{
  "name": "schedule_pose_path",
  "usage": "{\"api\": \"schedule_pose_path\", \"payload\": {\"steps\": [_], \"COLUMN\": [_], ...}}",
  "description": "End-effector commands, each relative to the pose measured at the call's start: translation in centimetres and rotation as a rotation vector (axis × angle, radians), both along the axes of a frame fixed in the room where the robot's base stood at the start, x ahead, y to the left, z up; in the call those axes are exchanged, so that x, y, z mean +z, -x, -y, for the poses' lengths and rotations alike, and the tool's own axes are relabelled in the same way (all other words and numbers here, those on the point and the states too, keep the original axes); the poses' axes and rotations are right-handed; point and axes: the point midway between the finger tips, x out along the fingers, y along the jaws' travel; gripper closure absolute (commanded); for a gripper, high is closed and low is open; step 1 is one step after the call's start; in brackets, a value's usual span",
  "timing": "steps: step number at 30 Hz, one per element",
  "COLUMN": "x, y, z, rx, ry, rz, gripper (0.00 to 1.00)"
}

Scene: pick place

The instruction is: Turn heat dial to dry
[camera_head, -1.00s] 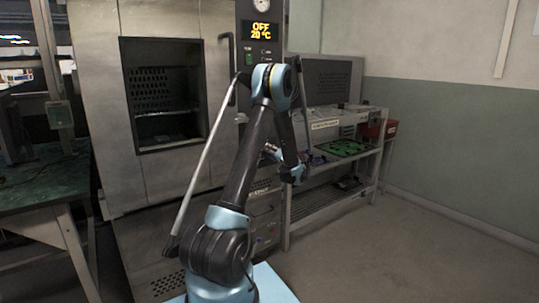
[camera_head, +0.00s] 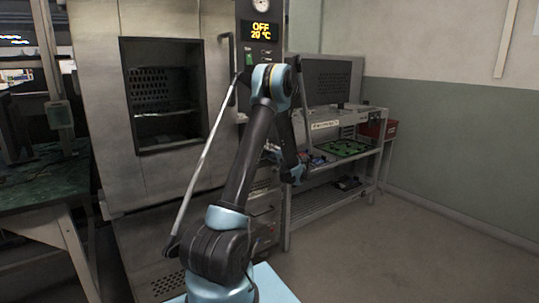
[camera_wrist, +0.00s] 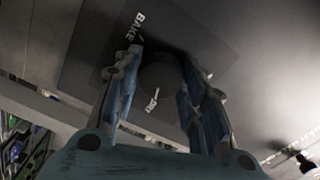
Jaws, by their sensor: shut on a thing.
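The heat dial (camera_wrist: 160,82) is a dark round knob on a dark square plate (camera_wrist: 88,55) in the wrist view. The word BAKE (camera_wrist: 133,25) stands on the plate beyond the left fingertip. A small white mark (camera_wrist: 153,100) shows at the dial, too small to read surely. My gripper (camera_wrist: 158,64) is shut on the dial, one finger on each side. In the head view my own arm mostly hides the gripper and hides the dial. The oven display (camera_head: 261,32) reads OFF and 20 °C.
The oven chamber (camera_head: 165,95) shows at the left, with a vertical handle (camera_head: 232,60) beside it. A metal shelf (camera_head: 320,165) with a green board (camera_head: 345,148) and a red box (camera_head: 378,129) stands at the right. The floor at right is clear.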

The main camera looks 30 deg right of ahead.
Motion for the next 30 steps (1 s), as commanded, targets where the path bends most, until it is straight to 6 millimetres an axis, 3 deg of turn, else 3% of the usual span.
{"api": "schedule_pose_path", "payload": {"steps": [2,3,6,20,30], "x": [-0.1,-0.1,-0.1,0.0,-0.1], "y": [0.2,0.2,0.1,0.8,6.8], "z": [0.2,0.2,0.2,0.1,0.7], "rx": [-0.005,-0.005,-0.004,-0.001,-0.005], "ry": [0.002,0.002,0.002,0.001,0.001], "rz": [-0.004,-0.004,-0.003,-0.001,-0.001], "gripper": [0.86,0.59,0.4,0.4,0.4]}}
